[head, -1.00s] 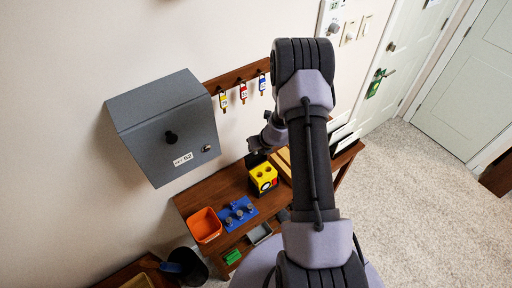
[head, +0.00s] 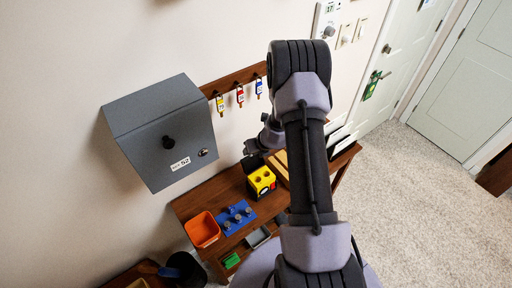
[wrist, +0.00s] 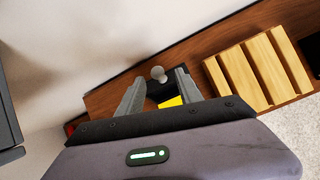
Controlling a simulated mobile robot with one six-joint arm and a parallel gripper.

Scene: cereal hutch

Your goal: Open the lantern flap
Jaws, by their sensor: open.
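The yellow lantern (head: 262,183) stands on the wooden shelf, with two round openings on its top and a dark mark on its front. A black panel (head: 252,163) shows at its back left; it looks like the flap, but its angle is unclear. In the wrist view, a round grey knob (wrist: 158,74) on a black part shows between the fingertips, with a yellow patch (wrist: 172,102) of the lantern below it. My gripper (wrist: 160,77) is open, one finger on each side of the knob. I cannot tell whether either finger touches it. In the head view the gripper is mostly hidden.
A grey wall box (head: 165,140) with a black knob hangs at left, beside a rail of tagged keys (head: 240,95). An orange bin (head: 203,229) and a blue rack (head: 236,217) stand left of the lantern. A slatted wooden piece (wrist: 258,72) lies to the right.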

